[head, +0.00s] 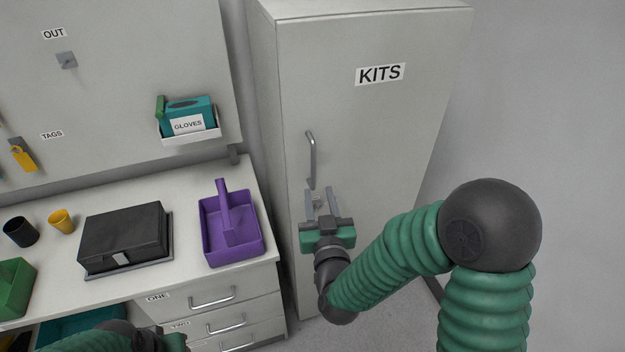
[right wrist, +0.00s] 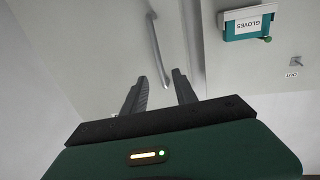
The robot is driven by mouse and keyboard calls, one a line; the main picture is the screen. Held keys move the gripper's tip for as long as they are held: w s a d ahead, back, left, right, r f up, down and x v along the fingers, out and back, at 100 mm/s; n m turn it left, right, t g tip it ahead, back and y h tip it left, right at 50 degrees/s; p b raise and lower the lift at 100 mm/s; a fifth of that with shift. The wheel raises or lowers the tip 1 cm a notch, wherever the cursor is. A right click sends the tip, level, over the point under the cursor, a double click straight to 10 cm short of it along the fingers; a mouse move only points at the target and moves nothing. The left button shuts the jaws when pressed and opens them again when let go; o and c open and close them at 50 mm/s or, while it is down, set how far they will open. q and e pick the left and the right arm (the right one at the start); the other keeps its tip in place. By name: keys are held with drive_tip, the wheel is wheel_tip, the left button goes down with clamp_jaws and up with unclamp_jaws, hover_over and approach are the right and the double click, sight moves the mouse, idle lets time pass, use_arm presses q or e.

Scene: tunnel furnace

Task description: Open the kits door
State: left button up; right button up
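The kits door (head: 370,130) is the front of a tall pale grey cabinet labelled KITS, and it is shut. Its metal bar handle (head: 312,156) stands upright near the door's left edge. My right gripper (head: 320,196) is open and empty in front of the door, just below the handle. In the right wrist view the handle (right wrist: 157,50) lies ahead of the two open fingers (right wrist: 160,92), its end near the gap between them; I cannot tell whether they touch. My left gripper (head: 172,342) is at the bottom edge of the head view, mostly cut off.
A counter left of the cabinet holds a purple caddy (head: 232,228), a black case (head: 124,236), a yellow cup (head: 61,221), a black cup (head: 20,231) and a green bin (head: 14,288). A gloves box (head: 188,120) hangs on the wall panel. Floor right of the cabinet looks clear.

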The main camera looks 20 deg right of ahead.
sight(314, 165)
drive_tip(key=w, duration=0.4)
drive_tip(key=w+d+p, duration=0.1)
drive_tip(key=w, duration=0.3)
drive_tip(key=w+d+p, duration=0.1)
drive_tip(key=w, duration=0.3)
drive_tip(key=shift+d, duration=0.15)
use_arm(q)
drive_tip(key=shift+w+r, duration=0.1)
drive_tip(key=shift+r, duration=0.3)
use_arm(e)
clamp_jaws()
idle(0.4)
